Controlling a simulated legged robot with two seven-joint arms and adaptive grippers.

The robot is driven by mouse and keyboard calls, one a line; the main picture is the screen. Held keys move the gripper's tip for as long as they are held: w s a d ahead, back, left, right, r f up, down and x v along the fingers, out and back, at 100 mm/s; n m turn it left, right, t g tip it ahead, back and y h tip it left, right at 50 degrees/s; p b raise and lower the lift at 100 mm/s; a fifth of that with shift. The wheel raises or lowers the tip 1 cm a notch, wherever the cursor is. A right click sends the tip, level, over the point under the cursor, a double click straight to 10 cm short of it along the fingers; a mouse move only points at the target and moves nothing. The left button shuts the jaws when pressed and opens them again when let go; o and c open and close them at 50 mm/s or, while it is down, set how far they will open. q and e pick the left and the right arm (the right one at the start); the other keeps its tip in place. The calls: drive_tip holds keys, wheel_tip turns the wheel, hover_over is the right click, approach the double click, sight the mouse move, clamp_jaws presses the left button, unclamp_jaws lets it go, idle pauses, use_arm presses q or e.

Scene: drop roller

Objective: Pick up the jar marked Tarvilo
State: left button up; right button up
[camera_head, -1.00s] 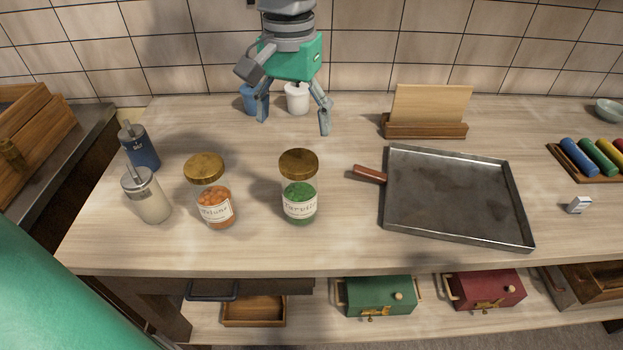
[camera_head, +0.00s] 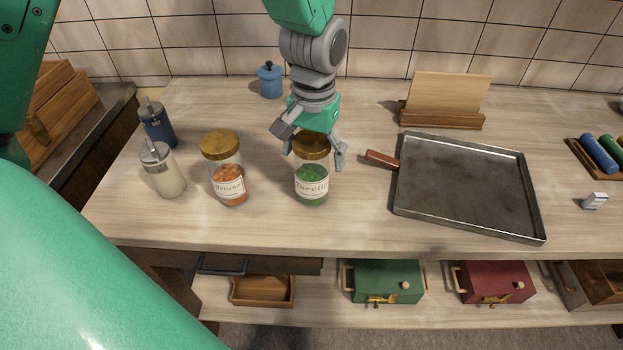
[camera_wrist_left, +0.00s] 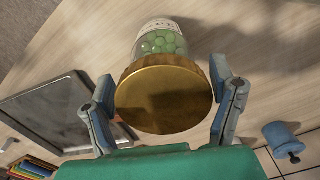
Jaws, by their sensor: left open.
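The jar marked Tarvilo (camera_head: 312,184) stands upright on the wooden counter, with green balls inside and a gold lid. In the left wrist view its gold lid (camera_wrist_left: 163,97) sits between the fingers, with the green balls (camera_wrist_left: 160,43) beyond it. My left gripper (camera_head: 314,152) is open at the jar's top, one finger on each side of the lid. The left wrist view shows the same gripper (camera_wrist_left: 163,100) with a small gap beside the lid at the left finger; contact at the right finger is unclear. My right gripper is not in view.
A jar of orange pieces (camera_head: 228,184) stands just left of the Tarvilo jar. A pale bottle (camera_head: 164,174) and a dark blue bottle (camera_head: 157,128) stand further left. A metal tray (camera_head: 465,185) with a red-brown handle lies to the right. A blue pot (camera_head: 270,80) stands behind.

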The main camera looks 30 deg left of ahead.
use_arm(q)
drive_tip(key=shift+w+d+f, duration=0.1)
drive_tip(key=shift+d+f, duration=0.3)
drive_tip(key=shift+f, duration=0.05)
drive_tip(key=shift+a, duration=0.25)
drive_tip(key=shift+c, duration=0.3)
drive_tip(key=shift+a+f, duration=0.1)
drive_tip(key=shift+a, duration=0.5)
drive_tip(key=c, duration=1.7)
drive_tip(key=shift+d, duration=0.5)
